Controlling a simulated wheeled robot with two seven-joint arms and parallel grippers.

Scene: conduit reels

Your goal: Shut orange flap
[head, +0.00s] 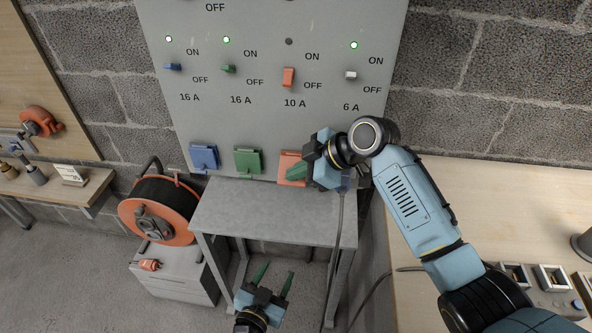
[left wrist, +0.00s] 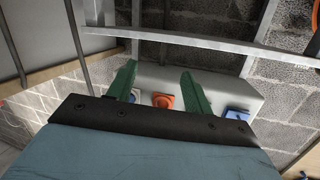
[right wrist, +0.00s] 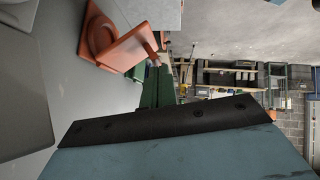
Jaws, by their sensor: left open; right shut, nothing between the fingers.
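The orange flap (head: 289,160) is on the grey wall panel (head: 270,110), below the 10 A switch, partly hidden by my right gripper. In the right wrist view the orange flap (right wrist: 125,53) stands out from its orange socket (right wrist: 98,32), so it is open. My right gripper (head: 288,174) is shut and empty, its green fingertips close beside the flap; I cannot tell whether they touch. The fingers also show in the right wrist view (right wrist: 157,75). My left gripper (head: 274,270) is open and empty, low in front of the grey table.
A blue flap (head: 203,157) and a green flap (head: 248,160) are left of the orange one. A grey table (head: 265,212) stands below the panel. A cable reel (head: 160,211) is at left, a wooden worktop (head: 520,210) at right. A cable (head: 340,235) hangs beside my right gripper.

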